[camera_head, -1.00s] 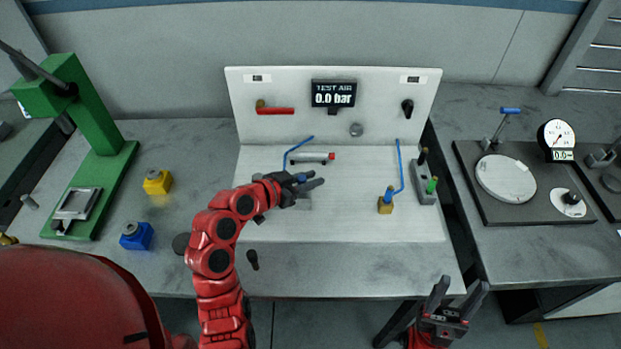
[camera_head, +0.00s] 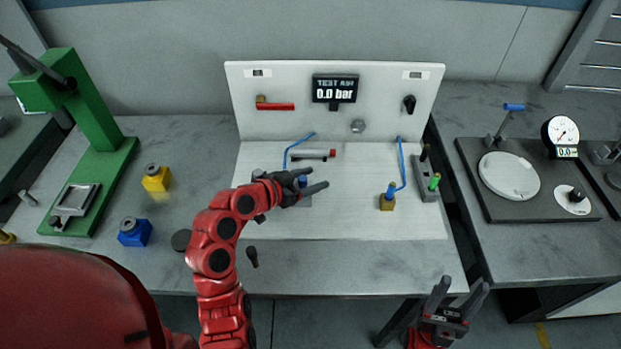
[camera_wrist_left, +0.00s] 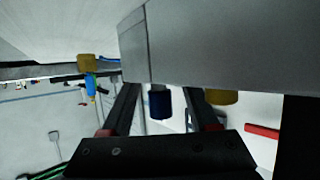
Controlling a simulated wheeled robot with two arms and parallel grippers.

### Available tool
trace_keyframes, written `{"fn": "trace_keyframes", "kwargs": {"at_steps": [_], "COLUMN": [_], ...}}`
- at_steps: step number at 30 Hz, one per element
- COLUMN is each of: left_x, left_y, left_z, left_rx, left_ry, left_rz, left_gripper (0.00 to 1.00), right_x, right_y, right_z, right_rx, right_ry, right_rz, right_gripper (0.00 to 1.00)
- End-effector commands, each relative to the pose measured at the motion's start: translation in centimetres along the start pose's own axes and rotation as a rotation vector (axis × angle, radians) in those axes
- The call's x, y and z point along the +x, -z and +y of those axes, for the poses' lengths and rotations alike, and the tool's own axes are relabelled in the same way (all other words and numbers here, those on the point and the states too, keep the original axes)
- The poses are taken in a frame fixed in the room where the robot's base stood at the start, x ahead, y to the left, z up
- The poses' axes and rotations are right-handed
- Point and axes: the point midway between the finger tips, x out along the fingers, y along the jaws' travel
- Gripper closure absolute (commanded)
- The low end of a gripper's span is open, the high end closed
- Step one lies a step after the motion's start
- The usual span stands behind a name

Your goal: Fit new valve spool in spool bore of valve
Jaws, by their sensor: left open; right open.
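My left gripper (camera_head: 316,184) is open over the middle of the white bench board. Beside and partly under it is a grey block (camera_head: 306,202), which looks like the valve; the arm and fingers hide most of it. The block fills the top of the left wrist view (camera_wrist_left: 220,45). A dark blue cylinder (camera_wrist_left: 160,104) shows between the open fingers there, with a brass cylinder (camera_wrist_left: 221,97) behind the other finger. The spool bore cannot be made out. A grey holder (camera_head: 427,190) at right carries a black and a green pin; I cannot tell whether either is the new spool. My right gripper (camera_head: 462,298) is open and empty at the front edge.
A rod with a red end (camera_head: 315,155) lies behind my left gripper. A brass fitting (camera_head: 387,202) with a blue hose stands at right. Yellow (camera_head: 156,178) and blue (camera_head: 135,232) blocks and a green press (camera_head: 105,160) stand left. The board's front is clear.

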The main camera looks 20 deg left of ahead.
Motion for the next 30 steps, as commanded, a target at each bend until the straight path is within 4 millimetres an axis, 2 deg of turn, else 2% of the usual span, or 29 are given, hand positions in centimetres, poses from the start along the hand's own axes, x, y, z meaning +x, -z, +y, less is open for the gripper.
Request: {"fn": "trace_keyframes", "kwargs": {"at_steps": [5,8,12,14,16,18,23,25,30], "left_x": [-0.9,-2.6,-6.1,-7.8,-9.4,-10.3,-12.1,-13.0,-15.2], "left_y": [0.0,-0.2,-0.3,0.3,0.3,0.8,0.8,0.2,0.1], "left_z": [-0.1,-0.2,-0.3,-0.3,-0.3,-0.1,0.0,-0.3,-0.2], "left_rx": [-0.001,0.000,-0.001,-0.006,-0.004,-0.008,-0.008,-0.001,0.000], "left_ry": [0.004,0.007,0.012,0.009,0.010,0.002,0.002,0.007,0.005], "left_rz": [0.003,0.003,0.005,0.000,0.000,-0.001,0.003,-0.003,-0.002], "left_gripper": [0.39,0.39,0.39,0.39,0.39,0.39,0.39,0.39,0.39], "right_x": [-0.3,-0.8,-1.7,-0.3,0.2,2.1,4.5,4.3,4.9], "right_y": [-0.1,-0.1,-0.3,-0.1,0.1,0.4,0.8,0.7,0.8], "right_z": [0.0,0.0,-0.1,0.0,0.0,0.1,0.2,0.2,0.2], "right_rx": [0.000,0.000,0.000,0.000,0.000,0.000,0.000,0.000,0.000], "right_ry": [0.000,0.000,0.000,0.000,0.000,0.000,0.000,0.000,0.000], "right_rz": [0.000,0.000,0.000,0.000,0.000,0.000,0.000,0.000,0.000], "right_gripper": [0.44,0.44,0.44,0.44,0.44,0.44,0.44,0.44,0.44]}}
